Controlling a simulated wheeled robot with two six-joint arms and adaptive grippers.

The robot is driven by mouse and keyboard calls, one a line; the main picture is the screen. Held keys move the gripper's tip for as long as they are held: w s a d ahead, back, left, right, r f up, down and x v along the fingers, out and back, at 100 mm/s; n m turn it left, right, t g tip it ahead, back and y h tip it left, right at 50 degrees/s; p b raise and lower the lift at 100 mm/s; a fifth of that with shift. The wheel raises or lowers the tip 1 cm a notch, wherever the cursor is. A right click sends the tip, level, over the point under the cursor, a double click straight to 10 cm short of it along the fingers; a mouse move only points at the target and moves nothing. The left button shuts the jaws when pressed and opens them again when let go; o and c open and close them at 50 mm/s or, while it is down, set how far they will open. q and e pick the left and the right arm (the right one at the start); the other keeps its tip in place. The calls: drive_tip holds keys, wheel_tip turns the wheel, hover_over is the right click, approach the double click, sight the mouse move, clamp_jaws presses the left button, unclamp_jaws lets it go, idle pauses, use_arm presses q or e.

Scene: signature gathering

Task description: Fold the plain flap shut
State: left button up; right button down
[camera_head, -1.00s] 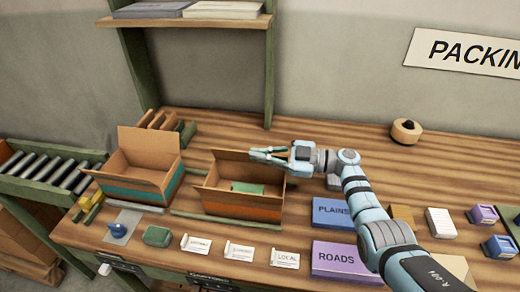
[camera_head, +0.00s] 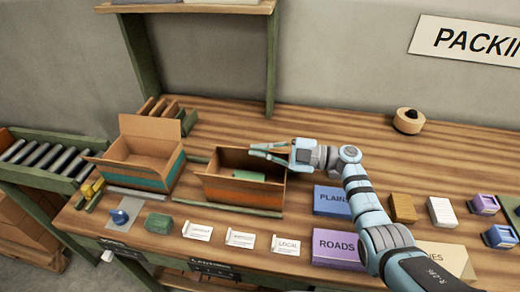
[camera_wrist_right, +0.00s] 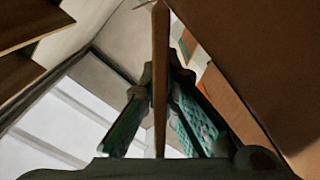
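A cardboard box with an orange stripe (camera_head: 240,199) stands open on the bench, with a green item (camera_head: 250,176) inside. My right gripper (camera_head: 254,150) is over its back right part, fingers pointing left along the upright back panel. In the right wrist view a thin brown flap (camera_wrist_right: 161,50) stands edge-on between the gripper's fingertips (camera_wrist_right: 162,77), which are drawn in close on both its sides. The small gap at the tips makes firm contact hard to judge. No marking shows on this flap. My left gripper is not in view.
An open teal-striped box (camera_head: 150,180) stands to the left. White cards (camera_head: 240,238) lie in front. A purple ROADS block (camera_head: 337,247) and a blue PLAINS block (camera_head: 331,200) lie to the right. A tape roll (camera_head: 408,121) sits at the back, with bare bench around it.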

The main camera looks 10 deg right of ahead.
drive_tip(key=c, duration=1.8)
unclamp_jaws()
drive_tip(key=shift+c, duration=0.2)
drive_tip(key=shift+d, duration=0.1)
drive_tip(key=v, duration=1.1)
drive_tip(key=shift+d, duration=0.35)
drive_tip(key=shift+s, duration=0.1)
